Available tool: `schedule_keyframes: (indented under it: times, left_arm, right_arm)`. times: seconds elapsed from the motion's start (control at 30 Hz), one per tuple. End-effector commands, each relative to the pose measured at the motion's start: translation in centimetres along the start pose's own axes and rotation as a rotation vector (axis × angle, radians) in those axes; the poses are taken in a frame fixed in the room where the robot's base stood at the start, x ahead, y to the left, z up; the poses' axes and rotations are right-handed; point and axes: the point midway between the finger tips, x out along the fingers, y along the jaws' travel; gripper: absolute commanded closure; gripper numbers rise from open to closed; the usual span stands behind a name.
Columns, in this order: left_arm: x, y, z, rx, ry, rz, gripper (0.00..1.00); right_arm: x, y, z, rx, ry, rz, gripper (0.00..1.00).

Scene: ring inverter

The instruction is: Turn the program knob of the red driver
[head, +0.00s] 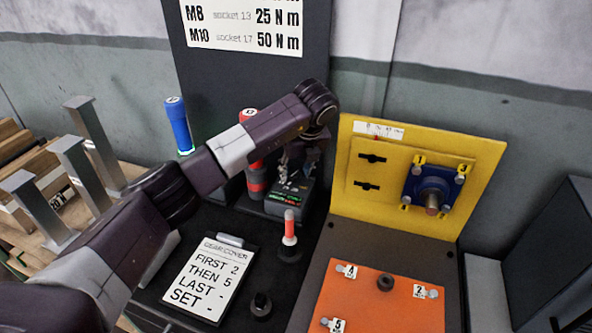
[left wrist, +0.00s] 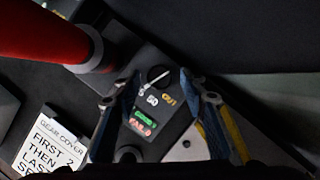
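The red driver (head: 257,180) stands in a dark base box (head: 283,204) behind the clipboard, partly hidden by my left arm. In the left wrist view the red driver (left wrist: 40,28) fills the upper left corner. Its program knob (left wrist: 157,76) is a small dark round dial with a pale line, on the box top above green and red lit labels (left wrist: 143,123). My left gripper (head: 300,163) hangs over the box. In the left wrist view the gripper (left wrist: 160,88) is open, with a finger on either side of the knob. Contact cannot be told. My right gripper is out of view.
A blue driver (head: 178,124) stands to the left. A gear cover clipboard (head: 205,278) and a red-and-white upright tool (head: 289,228) are in front.

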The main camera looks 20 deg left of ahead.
Motion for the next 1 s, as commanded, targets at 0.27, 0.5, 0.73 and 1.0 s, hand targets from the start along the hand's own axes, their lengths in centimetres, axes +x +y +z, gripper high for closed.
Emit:
schedule_keyframes:
  times: [0.27, 0.5, 0.73, 1.0]
  left_arm:
    - [0.0, 0.0, 0.0, 0.001, 0.001, 0.001, 0.58]
    - [-2.9, 0.0, 0.1, 0.0, -0.003, -0.002, 0.58]
    - [-7.9, -0.1, 0.1, 0.001, -0.003, -0.002, 0.58]
    - [-11.5, 0.0, 0.0, 0.001, 0.0, 0.0, 0.58]
  right_arm:
    - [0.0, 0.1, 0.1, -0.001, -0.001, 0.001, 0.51]
    - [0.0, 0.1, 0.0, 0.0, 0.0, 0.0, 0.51]
    - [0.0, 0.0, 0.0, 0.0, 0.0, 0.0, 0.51]
    - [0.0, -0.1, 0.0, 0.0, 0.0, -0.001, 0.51]
